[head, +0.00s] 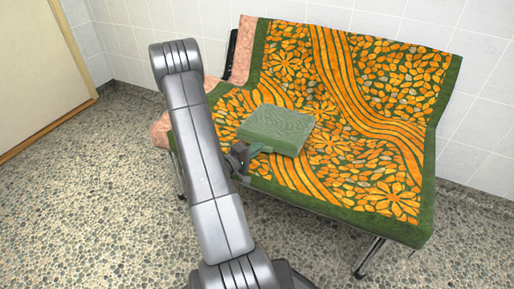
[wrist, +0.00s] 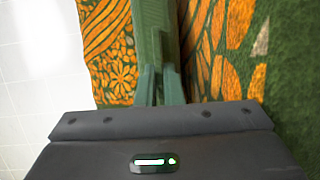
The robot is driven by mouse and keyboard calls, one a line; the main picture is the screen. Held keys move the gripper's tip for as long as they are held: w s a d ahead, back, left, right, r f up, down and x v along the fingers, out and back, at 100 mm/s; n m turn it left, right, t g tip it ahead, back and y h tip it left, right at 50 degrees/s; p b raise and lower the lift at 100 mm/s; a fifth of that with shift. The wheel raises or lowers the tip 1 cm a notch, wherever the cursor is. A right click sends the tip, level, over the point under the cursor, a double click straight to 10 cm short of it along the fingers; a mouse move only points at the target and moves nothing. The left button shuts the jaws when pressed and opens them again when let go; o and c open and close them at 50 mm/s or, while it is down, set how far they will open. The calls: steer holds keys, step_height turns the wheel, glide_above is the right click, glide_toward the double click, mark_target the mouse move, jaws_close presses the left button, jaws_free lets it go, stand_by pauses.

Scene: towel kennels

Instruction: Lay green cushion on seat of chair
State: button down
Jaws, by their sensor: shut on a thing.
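The green cushion (head: 275,127) is a flat square pad over the front middle of the chair's seat. The chair (head: 405,195) is a wide seat with a backrest, covered in an orange and green floral towel pattern. My gripper (head: 244,156) is shut on the cushion's near left edge. In the wrist view my gripper (wrist: 158,85) has its fingers on the green cushion (wrist: 153,30), with the patterned chair (wrist: 228,50) on both sides. I cannot tell whether the cushion touches the seat or is held just above it. Its underside is hidden.
A pink covering (head: 242,50) shows at the chair's left side, partly behind my arm. A tiled wall (head: 480,120) stands behind the chair. A cream door (head: 40,70) is at the far left. The pebbled floor (head: 90,180) is clear at the left.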

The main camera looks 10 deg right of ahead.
steer(key=shift+s+f, duration=0.15)
steer(key=shift+f, duration=0.45)
steer(key=c, duration=1.5)
jaws_free()
steer(key=shift+f, duration=0.15)
steer(key=r+p+v, duration=0.1)
steer(key=p+v, duration=0.3)
steer(key=v, duration=1)
steer(key=shift+b+x, duration=1.25)
steer(key=shift+x, duration=3.2)
steer(key=shift+a, duration=0.15)
